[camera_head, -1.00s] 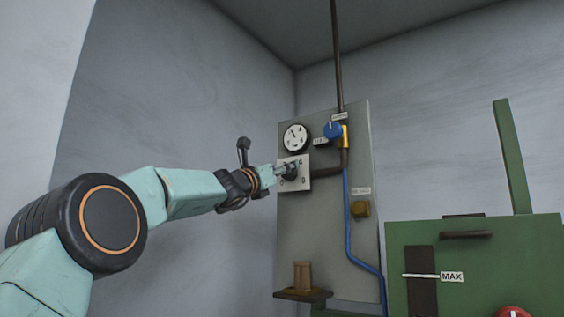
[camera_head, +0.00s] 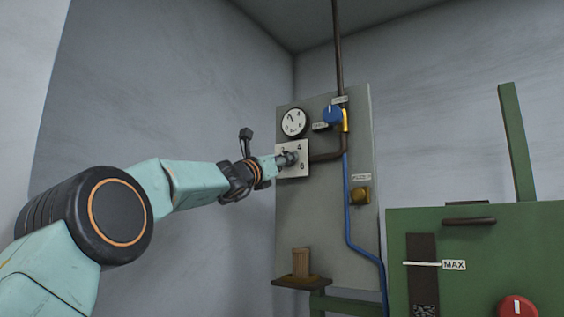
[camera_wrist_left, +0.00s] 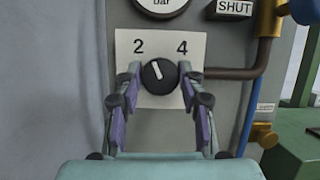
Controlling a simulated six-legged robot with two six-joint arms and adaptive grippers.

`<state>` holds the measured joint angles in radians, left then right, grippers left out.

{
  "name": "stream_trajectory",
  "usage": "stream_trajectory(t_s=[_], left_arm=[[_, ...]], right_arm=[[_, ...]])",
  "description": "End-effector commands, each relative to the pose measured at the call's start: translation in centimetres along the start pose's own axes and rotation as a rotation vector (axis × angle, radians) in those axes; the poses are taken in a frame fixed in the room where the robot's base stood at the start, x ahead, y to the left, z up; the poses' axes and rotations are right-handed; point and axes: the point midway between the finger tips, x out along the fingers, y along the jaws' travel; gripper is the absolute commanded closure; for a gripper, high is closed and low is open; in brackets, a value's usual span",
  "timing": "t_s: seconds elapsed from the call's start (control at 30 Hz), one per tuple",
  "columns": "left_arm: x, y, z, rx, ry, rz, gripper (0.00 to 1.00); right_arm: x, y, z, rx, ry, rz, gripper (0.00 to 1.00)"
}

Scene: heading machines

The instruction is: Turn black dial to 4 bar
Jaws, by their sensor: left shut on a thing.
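The black dial (camera_wrist_left: 159,76) sits on a white plate (camera_wrist_left: 158,103) marked 2 and 4 at its top in the left wrist view. Its white pointer line points nearly straight up, tilted slightly left, between 2 and 4. My left gripper (camera_wrist_left: 160,82) is shut on the dial, one finger at each side. In the head view the left gripper (camera_head: 284,160) reaches the plate from the left and partly covers the dial. The round white pressure gauge (camera_head: 293,122) is above the plate; its exact reading is too small to tell. My right gripper is out of view.
A blue knob (camera_head: 332,115) on a yellow valve and a SHUT label (camera_wrist_left: 234,8) are up and right of the dial. A brown pipe (camera_head: 328,156) runs right beside the plate. A green machine (camera_head: 475,260) with a red knob stands at the right.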

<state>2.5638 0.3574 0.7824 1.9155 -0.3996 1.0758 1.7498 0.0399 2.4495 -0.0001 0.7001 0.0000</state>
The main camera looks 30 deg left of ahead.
Motion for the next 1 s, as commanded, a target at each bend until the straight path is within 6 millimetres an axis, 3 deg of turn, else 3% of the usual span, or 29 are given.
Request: stream_trajectory(t_s=[0.17,0.47,1.0], left_arm=[[0.0,0.3,-0.7,-0.001,0.012,0.008,0.93],[0.0,0.4,-0.8,0.050,0.017,-0.015,0.93],[0.1,0.7,-0.8,0.395,0.032,-0.162,0.93]], right_arm=[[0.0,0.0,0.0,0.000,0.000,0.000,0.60],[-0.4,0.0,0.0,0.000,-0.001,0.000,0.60],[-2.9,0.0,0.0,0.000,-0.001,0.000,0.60]])
